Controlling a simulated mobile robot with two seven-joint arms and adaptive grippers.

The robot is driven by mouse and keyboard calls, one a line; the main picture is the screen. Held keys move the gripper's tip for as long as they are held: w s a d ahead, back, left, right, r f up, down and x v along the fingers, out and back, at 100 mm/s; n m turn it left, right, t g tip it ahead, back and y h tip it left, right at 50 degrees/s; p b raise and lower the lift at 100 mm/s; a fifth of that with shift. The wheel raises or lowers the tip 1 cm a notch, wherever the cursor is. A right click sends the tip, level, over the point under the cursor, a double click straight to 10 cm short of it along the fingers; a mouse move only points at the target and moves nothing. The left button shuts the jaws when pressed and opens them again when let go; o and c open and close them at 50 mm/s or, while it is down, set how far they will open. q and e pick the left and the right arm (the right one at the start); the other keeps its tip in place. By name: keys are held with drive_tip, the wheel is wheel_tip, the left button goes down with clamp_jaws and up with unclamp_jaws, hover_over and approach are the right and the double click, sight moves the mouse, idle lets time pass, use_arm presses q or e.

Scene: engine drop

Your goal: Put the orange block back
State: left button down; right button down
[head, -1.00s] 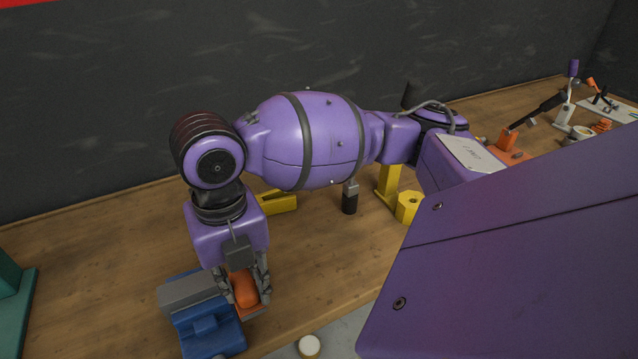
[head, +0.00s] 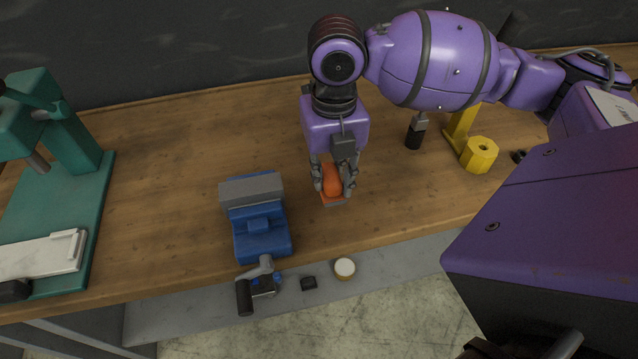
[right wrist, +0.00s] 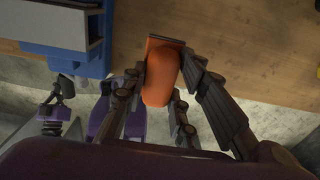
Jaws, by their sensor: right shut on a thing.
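The orange block (head: 332,181) is between the fingers of my right gripper (head: 333,178), which is shut on it. The block has a rounded orange top and a flat plate-like lower part. It appears at or just above the wooden bench, to the right of the blue vise; a gap under it cannot be told. In the right wrist view the block (right wrist: 161,75) shows between the fingers of the gripper (right wrist: 163,95), with a vise part at the upper left. My left gripper is not in view.
The blue vise (head: 262,228) stands at the bench's front edge. A green press (head: 58,165) is at the left. A yellow hexagonal part (head: 478,154) and a black-handled tool (head: 416,132) stand to the right. A white-topped round item (head: 344,268) lies below the edge. The bench's middle left is clear.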

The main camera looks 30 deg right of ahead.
drive_tip(key=w+d+f, duration=0.1)
drive_tip(key=f, duration=0.1)
drive_tip(key=w+d+f, duration=0.1)
drive_tip(key=d+f, duration=0.1)
drive_tip(key=w+d+f, duration=0.1)
drive_tip(key=d+f, duration=0.1)
drive_tip(key=shift+w+f, duration=0.1)
drive_tip(key=shift+w, duration=0.15)
drive_tip(key=shift+w+d+f, duration=0.15)
drive_tip(key=shift+w+f, duration=0.05)
drive_tip(key=shift+f, duration=1.3)
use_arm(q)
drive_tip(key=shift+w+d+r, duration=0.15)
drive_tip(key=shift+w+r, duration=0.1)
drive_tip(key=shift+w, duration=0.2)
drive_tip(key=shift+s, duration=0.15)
use_arm(e)
drive_tip(key=shift+f, duration=0.4)
drive_tip(key=c, duration=1.4)
unclamp_jaws()
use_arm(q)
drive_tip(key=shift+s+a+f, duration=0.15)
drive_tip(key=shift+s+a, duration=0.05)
